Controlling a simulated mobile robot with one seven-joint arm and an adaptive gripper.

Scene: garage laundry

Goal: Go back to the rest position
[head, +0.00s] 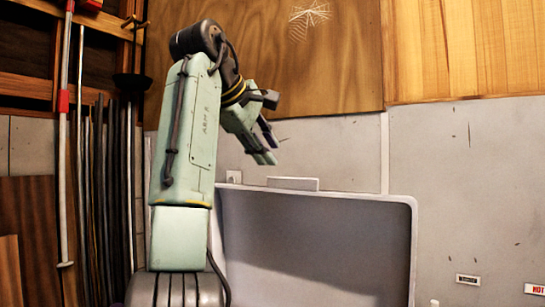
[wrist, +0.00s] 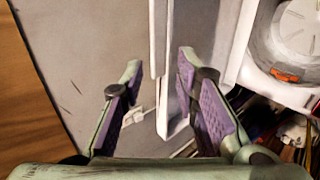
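In the wrist view my gripper (wrist: 158,85) shows two green fingers with purple pads. They are spread wide apart, with nothing held between them.
Rods and a red-clamped pole (head: 64,102) stand against the wall at the left. A wooden panel (head: 330,50) covers the upper wall. Open air surrounds my gripper.

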